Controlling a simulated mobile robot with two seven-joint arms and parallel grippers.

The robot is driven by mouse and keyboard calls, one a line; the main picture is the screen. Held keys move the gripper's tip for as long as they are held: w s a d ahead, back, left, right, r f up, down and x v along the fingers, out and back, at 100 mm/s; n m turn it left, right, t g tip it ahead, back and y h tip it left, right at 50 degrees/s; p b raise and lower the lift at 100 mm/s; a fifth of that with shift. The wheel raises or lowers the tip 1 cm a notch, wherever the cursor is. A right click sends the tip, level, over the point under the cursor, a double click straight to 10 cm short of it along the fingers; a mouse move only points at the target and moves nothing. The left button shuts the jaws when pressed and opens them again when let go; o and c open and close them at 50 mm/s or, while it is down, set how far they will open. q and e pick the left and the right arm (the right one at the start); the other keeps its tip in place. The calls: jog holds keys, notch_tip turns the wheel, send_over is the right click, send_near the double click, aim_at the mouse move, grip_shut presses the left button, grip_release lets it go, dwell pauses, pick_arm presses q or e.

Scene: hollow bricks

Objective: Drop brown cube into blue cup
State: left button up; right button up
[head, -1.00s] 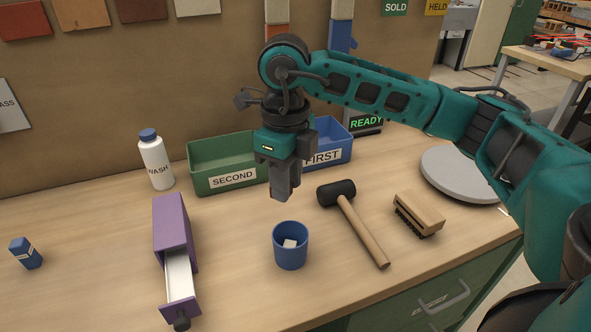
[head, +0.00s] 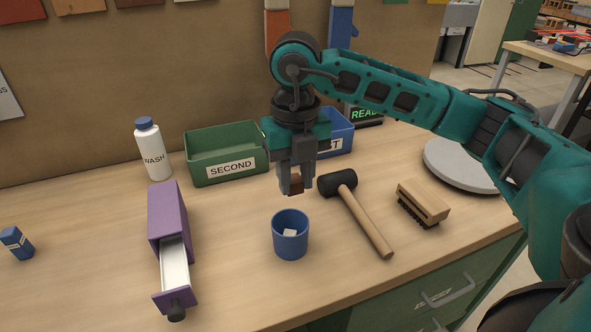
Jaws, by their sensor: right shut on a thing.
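The blue cup (head: 290,245) stands upright on the bench in the middle of the head view, with a small white piece (head: 290,233) inside it. My right gripper (head: 296,185) points down above and slightly behind the cup. It is shut on the brown cube (head: 297,184), which shows between its fingertips, apart from the cup. My left gripper is not in view.
A purple box (head: 168,215) with its drawer pulled out stands left of the cup. A mallet (head: 360,215) and a brush (head: 423,203) lie to the right. Behind are a wash bottle (head: 152,150), a green bin (head: 205,174) and a blue bin (head: 340,141).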

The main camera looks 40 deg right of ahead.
aim_at(297, 184)
jog(key=shift+f+b, duration=0.35)
jog(key=shift+f, duration=0.55)
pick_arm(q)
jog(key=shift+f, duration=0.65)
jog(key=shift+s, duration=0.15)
pick_arm(e)
jog(key=o, duration=1.1)
jog(key=shift+r, duration=0.1)
pick_arm(q)
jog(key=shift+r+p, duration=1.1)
jog(key=shift+p, duration=0.1)
pick_arm(e)
notch_tip(297, 184, up, 13)
jog(key=shift+s, duration=0.15)
